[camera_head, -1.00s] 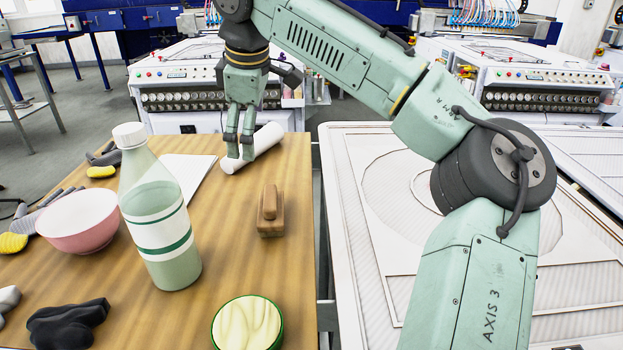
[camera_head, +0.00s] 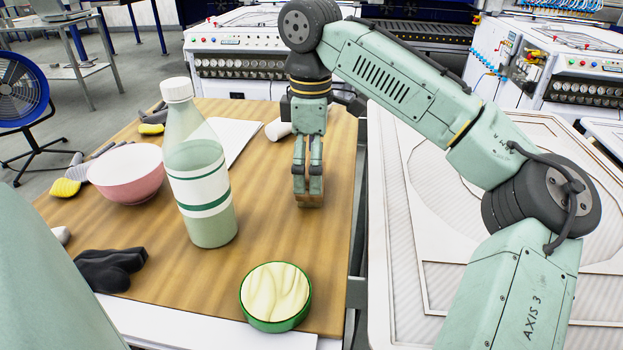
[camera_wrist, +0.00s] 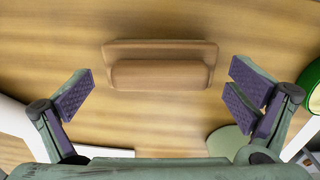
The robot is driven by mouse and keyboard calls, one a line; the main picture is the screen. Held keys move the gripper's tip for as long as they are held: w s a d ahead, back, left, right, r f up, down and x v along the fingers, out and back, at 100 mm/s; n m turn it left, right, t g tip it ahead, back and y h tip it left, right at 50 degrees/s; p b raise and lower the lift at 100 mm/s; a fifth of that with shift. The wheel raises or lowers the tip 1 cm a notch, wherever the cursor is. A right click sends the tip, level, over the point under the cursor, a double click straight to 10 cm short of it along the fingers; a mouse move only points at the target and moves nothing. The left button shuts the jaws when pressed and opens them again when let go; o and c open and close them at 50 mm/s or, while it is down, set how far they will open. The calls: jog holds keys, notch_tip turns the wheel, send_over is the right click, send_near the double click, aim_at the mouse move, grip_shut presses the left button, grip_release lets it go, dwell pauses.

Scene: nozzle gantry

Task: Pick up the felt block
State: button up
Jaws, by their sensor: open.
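The felt block (camera_head: 311,202) is a brown wooden block with a raised rounded grip along its top. It lies on the wooden table, partly hidden behind my fingers in the head view. In the wrist view the whole block (camera_wrist: 160,75) shows, lying crosswise, ahead of and between my fingers. My gripper (camera_head: 308,190) points down over the block. In the wrist view my gripper (camera_wrist: 163,82) is open, with purple pads spread wider than the block and a visible gap at each side. Nothing is held.
A green-banded bottle (camera_head: 200,175) stands left of my gripper. A green-rimmed tin (camera_head: 275,297) sits nearer the front edge. A pink bowl (camera_head: 126,175), a black cloth-like item (camera_head: 108,268) and a white roll (camera_head: 278,130) are also on the table (camera_head: 230,270).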

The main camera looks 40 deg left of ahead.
jog(key=shift+f, duration=0.7)
jog(key=shift+c, duration=0.4)
jog(key=c, duration=0.9)
jog(key=shift+o, duration=0.2)
jog(key=shift+r, duration=0.15)
jog(key=shift+r, duration=0.45)
notch_tip(320, 180, up, 2)
jog(key=shift+r, duration=0.1)
jog(key=s+d+b, duration=0.1)
jog(key=s, duration=0.4)
jog(key=s+d+r, duration=0.1)
jog(key=s+d, duration=0.1)
jog(key=s, duration=0.3)
jog(key=s+d+b, duration=0.1)
jog(key=s+d, duration=0.1)
jog(key=s, duration=0.3)
jog(key=shift+s+r+b, duration=0.1)
jog(key=shift+r+b, duration=0.25)
